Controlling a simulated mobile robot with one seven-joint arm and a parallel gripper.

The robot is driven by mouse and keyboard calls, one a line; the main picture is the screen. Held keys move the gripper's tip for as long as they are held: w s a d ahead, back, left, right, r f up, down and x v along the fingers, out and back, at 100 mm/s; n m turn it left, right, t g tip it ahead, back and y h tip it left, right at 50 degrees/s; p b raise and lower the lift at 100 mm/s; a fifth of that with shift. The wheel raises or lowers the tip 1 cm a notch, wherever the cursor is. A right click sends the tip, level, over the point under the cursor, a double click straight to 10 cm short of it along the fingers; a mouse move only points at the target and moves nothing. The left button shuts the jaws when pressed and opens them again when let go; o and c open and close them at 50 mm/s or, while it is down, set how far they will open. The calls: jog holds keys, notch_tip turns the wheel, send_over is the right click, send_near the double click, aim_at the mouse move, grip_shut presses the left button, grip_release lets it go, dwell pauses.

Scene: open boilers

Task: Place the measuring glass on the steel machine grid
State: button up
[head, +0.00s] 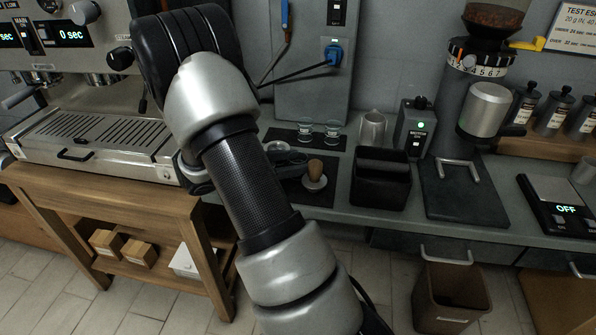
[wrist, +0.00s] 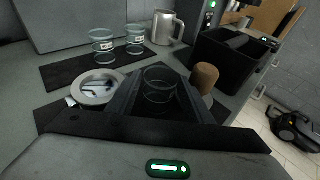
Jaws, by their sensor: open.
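A clear measuring glass (wrist: 160,90) shows in the wrist view between the two dark fingers of my open gripper (wrist: 161,96). Its lower part is hard to make out, and I cannot tell whether the fingers touch it. Two more clear glasses with white labels (wrist: 103,46) (wrist: 135,39) stand upright on a dark mat behind it; they also show in the head view (head: 305,131) (head: 332,131). In the head view my arm hides most of the gripper. The steel machine grid (head: 95,136) is the slotted top of the espresso machine's drip tray at left, with nothing standing on it.
A round metal-rimmed item (wrist: 98,88) lies left of my gripper, and a wooden-handled tamper (wrist: 206,77) stands right. A steel jug (head: 373,129) and a black knock box (head: 381,178) are farther right. A wooden stand (head: 113,194) carries the espresso machine.

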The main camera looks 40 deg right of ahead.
jog(key=shift+d+f, duration=0.2)
jog(key=shift+d, duration=0.4)
jog(key=shift+r, duration=0.1)
jog(key=c, duration=0.9)
